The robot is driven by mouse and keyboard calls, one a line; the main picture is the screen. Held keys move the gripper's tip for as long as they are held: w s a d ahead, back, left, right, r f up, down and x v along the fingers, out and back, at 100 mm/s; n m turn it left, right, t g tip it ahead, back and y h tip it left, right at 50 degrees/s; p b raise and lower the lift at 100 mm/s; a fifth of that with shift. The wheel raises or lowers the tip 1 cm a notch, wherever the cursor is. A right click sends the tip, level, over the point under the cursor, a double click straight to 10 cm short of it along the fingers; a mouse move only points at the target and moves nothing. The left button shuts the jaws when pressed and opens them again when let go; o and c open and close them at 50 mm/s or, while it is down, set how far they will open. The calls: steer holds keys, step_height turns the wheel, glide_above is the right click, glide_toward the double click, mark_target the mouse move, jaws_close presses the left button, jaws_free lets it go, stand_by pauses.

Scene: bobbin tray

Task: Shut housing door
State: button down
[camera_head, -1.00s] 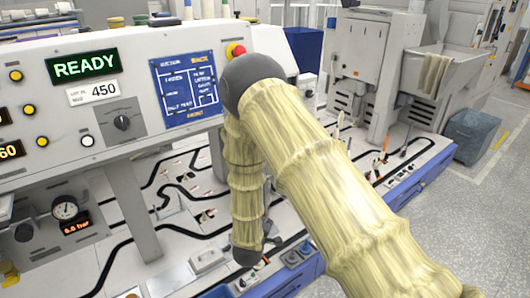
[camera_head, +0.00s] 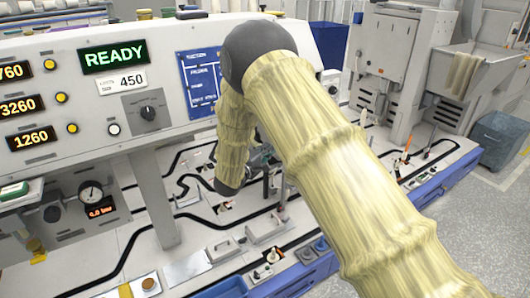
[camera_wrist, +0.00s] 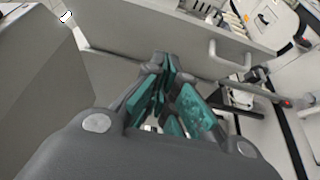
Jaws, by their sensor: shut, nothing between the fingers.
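My gripper (camera_wrist: 166,65) is shut and empty, its teal-padded fingers together in the wrist view. A pale grey panel with a white bar handle (camera_wrist: 231,57) lies just beyond and to the right of the fingertips; it may be the housing door, but I cannot tell for certain or how far open it is. The fingertips look close to the panel's lower edge; contact is unclear. In the head view my gripper (camera_head: 266,160) is partly hidden behind my arm, low over the bench under the control panel.
The control panel (camera_head: 70,115) with its READY display stands above the bench. A dark bin (camera_head: 498,138) stands on the floor at right, beside open floor.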

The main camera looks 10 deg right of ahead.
steer(key=w+d+p, duration=0.2)
steer(key=w+d, duration=0.1)
steer(key=d, duration=0.4)
steer(key=shift+w+d, duration=0.4)
